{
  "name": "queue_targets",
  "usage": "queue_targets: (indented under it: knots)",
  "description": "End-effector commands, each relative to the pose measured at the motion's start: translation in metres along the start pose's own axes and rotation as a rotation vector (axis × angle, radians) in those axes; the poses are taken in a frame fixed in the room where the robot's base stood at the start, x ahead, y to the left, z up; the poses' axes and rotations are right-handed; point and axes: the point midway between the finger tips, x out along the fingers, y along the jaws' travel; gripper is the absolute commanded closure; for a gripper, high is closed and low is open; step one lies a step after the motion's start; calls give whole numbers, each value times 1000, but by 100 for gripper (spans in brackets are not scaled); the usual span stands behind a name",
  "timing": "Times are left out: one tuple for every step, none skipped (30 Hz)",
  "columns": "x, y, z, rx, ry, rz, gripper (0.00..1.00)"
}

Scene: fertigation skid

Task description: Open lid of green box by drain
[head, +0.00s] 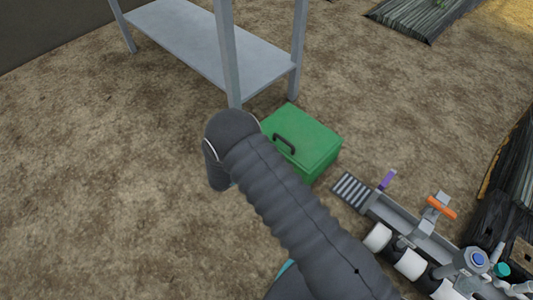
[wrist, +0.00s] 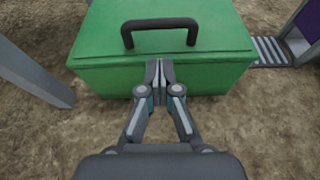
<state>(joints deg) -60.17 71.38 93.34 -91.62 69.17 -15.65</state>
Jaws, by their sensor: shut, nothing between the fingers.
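The green box (head: 311,139) sits on the ground beside a slatted grey drain grate (head: 352,190). Its lid is shut, with a dark handle (head: 284,142) on it. In the wrist view the box (wrist: 215,77) fills the upper middle, and its handle (wrist: 160,27) stands up from the lid. My gripper (wrist: 159,68) is shut and empty, its fingertips in front of the box's near side, below the handle in the picture. Whether the fingertips touch the box I cannot tell. In the head view my arm hides the gripper and part of the box.
A grey metal table (head: 205,42) stands behind the box, one leg close to it; a leg (wrist: 32,75) also shows at left in the wrist view. The skid with white cylinders (head: 410,264), an orange handle (head: 441,208) and a purple part (head: 387,180) lies at right. Bare soil at left is clear.

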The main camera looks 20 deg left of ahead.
Motion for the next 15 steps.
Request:
queue_targets:
  knots:
    - [10, -1, -1, 0, 0, -4, 100]
    - [16, -2, -1, 0, 1, -5, 100]
    - [23, -1, -1, 1, 1, -4, 100]
    - [28, -1, -1, 1, 1, -3, 100]
    - [33, -1, 0, 1, 1, -4, 100]
    - [39, -1, -1, 1, 2, -4, 100]
    - [44, -1, -1, 0, 1, -3, 100]
    - [49, -1, -1, 0, 1, -3, 100]
    - [54, -1, -1, 1, 1, -4, 100]
    - [57, -1, -1, 1, 1, -3, 100]
    - [60, -1, 0, 0, 1, -3, 100]
    - [64, -1, 0, 0, 1, -2, 100]
    - [67, -1, 0, 0, 1, -2, 100]
    - [69, -1, 0, 0, 1, -2, 100]
    - [71, -1, 0, 1, 1, -2, 100]
